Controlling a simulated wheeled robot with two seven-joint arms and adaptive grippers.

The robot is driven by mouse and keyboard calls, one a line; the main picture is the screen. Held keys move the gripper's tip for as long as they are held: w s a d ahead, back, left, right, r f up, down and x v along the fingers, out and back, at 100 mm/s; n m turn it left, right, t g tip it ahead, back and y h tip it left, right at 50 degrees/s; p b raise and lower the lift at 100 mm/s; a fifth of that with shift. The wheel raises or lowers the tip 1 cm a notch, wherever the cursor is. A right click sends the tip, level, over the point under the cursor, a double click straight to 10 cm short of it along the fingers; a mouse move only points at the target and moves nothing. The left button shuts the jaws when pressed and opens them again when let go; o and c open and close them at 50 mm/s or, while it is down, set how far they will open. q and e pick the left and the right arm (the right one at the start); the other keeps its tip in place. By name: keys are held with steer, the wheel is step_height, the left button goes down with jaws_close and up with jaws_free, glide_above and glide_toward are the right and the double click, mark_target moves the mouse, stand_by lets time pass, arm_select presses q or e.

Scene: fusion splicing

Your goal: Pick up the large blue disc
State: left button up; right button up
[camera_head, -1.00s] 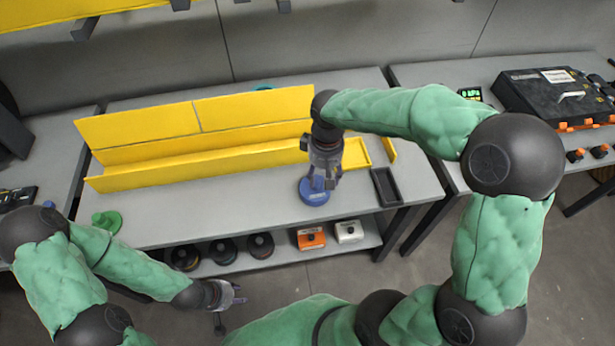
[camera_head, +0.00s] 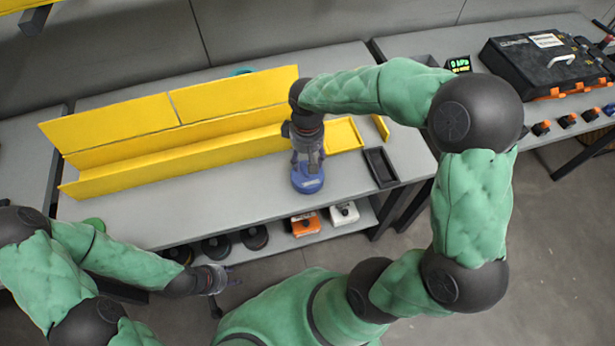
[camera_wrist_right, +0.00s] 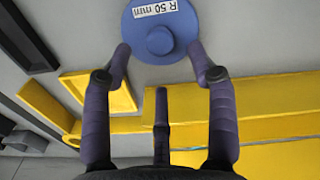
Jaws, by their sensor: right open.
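The large blue disc (camera_head: 307,183) lies on the grey table in front of the yellow rack. In the right wrist view it is a round blue plate (camera_wrist_right: 160,32) with a raised knob and a white "R 50 mm" label. My right gripper (camera_head: 308,162) points down directly over the disc and partly hides it. In the right wrist view its fingers (camera_wrist_right: 159,52) are spread, with two tips at either side of the knob; contact cannot be told. My left gripper (camera_head: 226,277) is open and empty, low in front of the table.
The yellow rack (camera_head: 180,141) stands behind the disc. A yellow tray (camera_head: 344,135) and a black tray (camera_head: 380,167) lie to its right. Black spools (camera_head: 254,237), an orange box (camera_head: 305,224) and a white box (camera_head: 344,212) sit on the lower shelf. The table left of the disc is clear.

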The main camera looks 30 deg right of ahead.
steer(key=f+b, duration=0.1)
steer(key=f, duration=0.1)
steer(key=f+b, duration=0.1)
steer(key=f, duration=0.1)
steer(key=shift+s+f, duration=0.2)
steer(key=shift+f, duration=0.05)
jaws_close()
steer(key=shift+r, duration=0.1)
steer(key=shift+r, duration=0.15)
